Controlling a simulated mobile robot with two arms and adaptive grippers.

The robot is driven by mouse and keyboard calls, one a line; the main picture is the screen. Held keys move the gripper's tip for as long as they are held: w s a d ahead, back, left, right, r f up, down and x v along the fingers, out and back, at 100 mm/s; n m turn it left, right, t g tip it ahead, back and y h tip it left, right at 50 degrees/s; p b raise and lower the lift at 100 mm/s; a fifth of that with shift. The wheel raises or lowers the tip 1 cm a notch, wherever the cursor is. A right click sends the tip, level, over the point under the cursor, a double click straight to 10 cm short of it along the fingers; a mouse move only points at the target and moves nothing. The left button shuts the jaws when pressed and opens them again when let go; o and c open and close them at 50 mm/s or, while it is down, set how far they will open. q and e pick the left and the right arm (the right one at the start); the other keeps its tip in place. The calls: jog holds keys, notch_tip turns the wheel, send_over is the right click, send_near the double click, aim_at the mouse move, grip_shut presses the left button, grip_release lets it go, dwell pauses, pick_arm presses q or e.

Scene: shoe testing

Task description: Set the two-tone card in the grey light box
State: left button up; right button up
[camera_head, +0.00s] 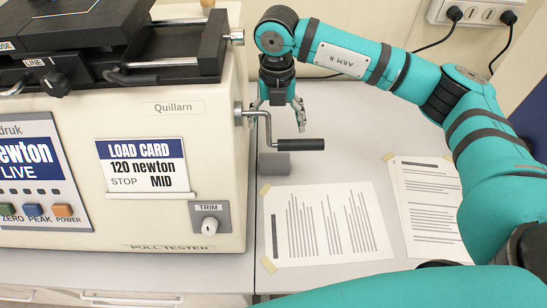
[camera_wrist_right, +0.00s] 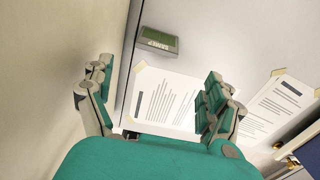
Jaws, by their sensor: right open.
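No light box can be made out for certain in either view. A blue-and-white load card (camera_head: 143,166) stands in a holder on the front of the tester; I cannot tell if it is the task's two-tone card. My right gripper (camera_head: 277,106) hangs open and empty behind the crank, pointing down. In the right wrist view its fingers (camera_wrist_right: 157,78) are spread wide with nothing between them. My left gripper is not in view.
The cream pull tester (camera_head: 170,231) fills the left side; its crank handle (camera_head: 298,145) juts right. A small grey block (camera_head: 274,168) lies below the handle; its green top (camera_wrist_right: 159,36) shows in the wrist view. Taped papers (camera_head: 327,225) cover the table on the right.

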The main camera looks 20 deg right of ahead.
jog(key=p, duration=0.2)
send_over(274, 154)
jog(key=f, duration=0.7)
jog(key=shift+w+d, duration=0.25)
jog(key=shift+w, duration=0.05)
jog(key=f+p, duration=0.2)
jog(key=f, duration=0.1)
jog(key=f+p, duration=0.1)
jog(key=shift+s+a+f, duration=0.2)
jog(key=shift+s+f, duration=0.05)
jog(key=shift+f, duration=0.4)
jog(key=shift+c, duration=0.3)
jog(key=c, duration=0.5)
